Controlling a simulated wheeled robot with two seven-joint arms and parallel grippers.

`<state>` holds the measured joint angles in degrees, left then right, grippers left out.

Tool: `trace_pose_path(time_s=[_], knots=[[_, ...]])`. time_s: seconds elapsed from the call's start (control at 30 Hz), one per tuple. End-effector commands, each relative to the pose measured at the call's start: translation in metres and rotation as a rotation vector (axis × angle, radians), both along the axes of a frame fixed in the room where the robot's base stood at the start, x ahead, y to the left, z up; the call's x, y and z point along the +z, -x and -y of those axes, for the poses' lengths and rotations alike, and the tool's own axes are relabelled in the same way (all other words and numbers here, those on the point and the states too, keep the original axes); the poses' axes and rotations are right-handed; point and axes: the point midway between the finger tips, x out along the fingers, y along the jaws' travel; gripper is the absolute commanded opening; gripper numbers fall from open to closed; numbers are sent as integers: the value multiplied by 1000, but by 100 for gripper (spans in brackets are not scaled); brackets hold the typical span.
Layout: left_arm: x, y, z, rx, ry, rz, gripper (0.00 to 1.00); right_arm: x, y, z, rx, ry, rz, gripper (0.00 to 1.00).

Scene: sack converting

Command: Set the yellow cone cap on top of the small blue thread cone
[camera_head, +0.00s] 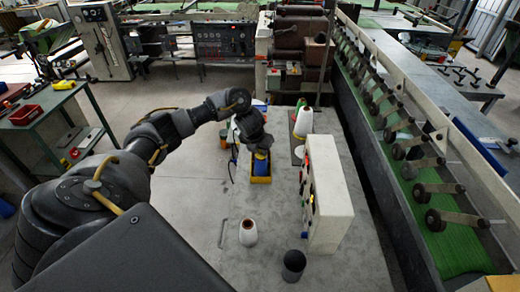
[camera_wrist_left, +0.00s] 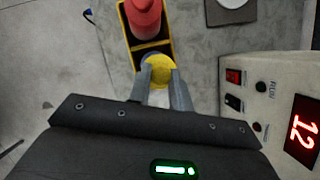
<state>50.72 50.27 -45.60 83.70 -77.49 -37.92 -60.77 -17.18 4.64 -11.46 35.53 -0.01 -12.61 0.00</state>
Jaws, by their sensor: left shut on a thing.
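My left gripper (camera_head: 258,146) reaches down over a yellow tray (camera_head: 261,180) on the grey table. In the left wrist view its two fingers (camera_wrist_left: 160,74) are shut on the yellow cone cap (camera_wrist_left: 159,68). The small blue thread cone (camera_head: 261,166) stands in the tray's near part, directly below the gripper. In the wrist view the cap covers most of it, with a bluish rim beside the cap. I cannot tell whether the cap touches the cone. My right gripper is not in view.
A red cone (camera_wrist_left: 143,18) stands in the tray's other compartment. A control box (camera_head: 327,195) with a red display stands to the right. A white cone (camera_head: 303,123), a white-topped cone (camera_head: 248,233) and a dark cup (camera_head: 293,265) stand around. Bare table lies left of the tray.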

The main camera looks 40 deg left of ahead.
Motion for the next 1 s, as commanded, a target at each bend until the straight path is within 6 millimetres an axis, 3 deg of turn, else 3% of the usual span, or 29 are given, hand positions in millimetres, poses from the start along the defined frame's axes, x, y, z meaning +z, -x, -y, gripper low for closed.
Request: trace_pose_path(time_s=[0.9, 0.93, 1.0], knots=[[-12, 0, 0, 0, 0, 0, 0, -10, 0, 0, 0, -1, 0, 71], [-12, 0, 0, 0, 0, 0, 22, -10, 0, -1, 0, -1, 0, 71], [-12, 0, 0, 0, 0, 0, 31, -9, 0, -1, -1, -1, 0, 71]])
